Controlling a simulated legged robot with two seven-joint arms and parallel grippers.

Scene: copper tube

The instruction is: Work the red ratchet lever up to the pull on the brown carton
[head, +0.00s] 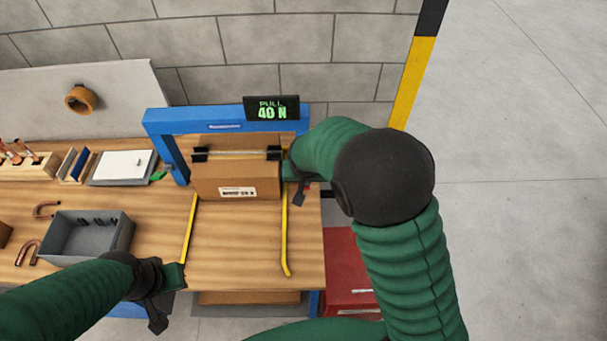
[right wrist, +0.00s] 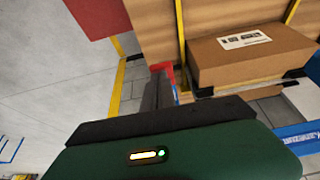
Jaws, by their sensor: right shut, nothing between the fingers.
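The brown carton (head: 222,178) stands under the blue frame (head: 180,118) at the back of the bench, with a strap across its top. A display (head: 272,109) on the frame reads PULL 40 N. The carton also shows in the right wrist view (right wrist: 245,60). The red lever (right wrist: 162,67) shows there just beyond the fingertips; whether they touch it I cannot tell. My right gripper (right wrist: 160,88) is shut and empty, to the right of the carton in the head view. My left gripper (head: 168,300) is over the bench's front edge, its jaws unclear.
Yellow strips (head: 286,235) mark the bench top on both sides of the clear wood before the carton. A grey bin (head: 88,238), copper bends (head: 30,252) and a white binder (head: 122,168) lie to the left. A red cabinet (head: 348,265) stands below right.

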